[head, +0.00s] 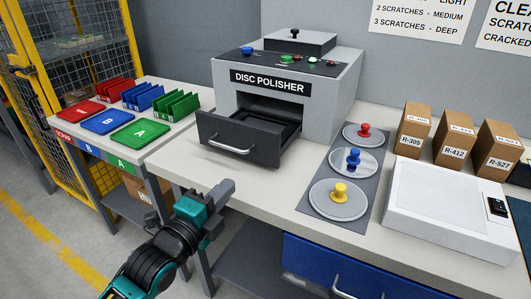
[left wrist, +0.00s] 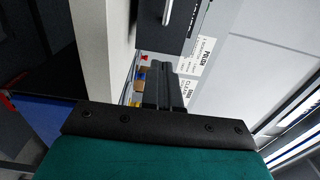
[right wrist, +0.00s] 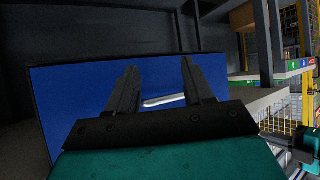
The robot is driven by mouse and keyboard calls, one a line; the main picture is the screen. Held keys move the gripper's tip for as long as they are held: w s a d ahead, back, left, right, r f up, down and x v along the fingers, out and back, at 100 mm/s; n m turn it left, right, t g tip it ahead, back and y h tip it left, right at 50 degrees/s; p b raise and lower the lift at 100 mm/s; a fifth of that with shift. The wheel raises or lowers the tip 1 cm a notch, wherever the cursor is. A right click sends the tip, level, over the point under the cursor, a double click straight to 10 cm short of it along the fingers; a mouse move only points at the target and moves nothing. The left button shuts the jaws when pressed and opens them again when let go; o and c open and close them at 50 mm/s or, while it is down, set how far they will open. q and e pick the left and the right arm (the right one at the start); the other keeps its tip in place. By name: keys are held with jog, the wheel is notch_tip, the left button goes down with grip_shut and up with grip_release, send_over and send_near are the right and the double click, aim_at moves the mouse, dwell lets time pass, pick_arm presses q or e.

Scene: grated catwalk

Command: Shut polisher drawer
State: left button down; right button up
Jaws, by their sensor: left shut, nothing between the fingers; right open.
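The grey disc polisher (head: 337,95) stands on the bench. Its dark grey drawer (head: 262,151) sticks out toward me, open, with a pale bar handle (head: 230,147) on its front. My left gripper (head: 226,189) is shut and empty, in front of and below the drawer front, apart from it. In the left wrist view its closed fingers (left wrist: 160,86) point toward a dark panel with a bar handle (left wrist: 168,12), which looks like the drawer front. My right gripper (right wrist: 160,82) is open and empty, facing a blue drawer front; it is outside the head view.
A blue drawer (head: 350,270) with a handle sits under the bench. A mat with red, blue and yellow knobbed discs (head: 340,200) lies right of the polisher. A white device (head: 450,200) and cardboard boxes (head: 455,140) stand farther right. Coloured trays (head: 140,132) are at left.

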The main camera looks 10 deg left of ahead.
aim_at(263, 149)
pick_arm(q)
jog(key=b+x, duration=0.1)
jog(key=x, duration=1.1)
jog(key=shift+w+d, duration=0.1)
jog(key=shift+w, duration=0.15)
jog(key=shift+w+d, duration=0.1)
jog(key=shift+w, duration=0.2)
jog(key=shift+w, duration=0.1)
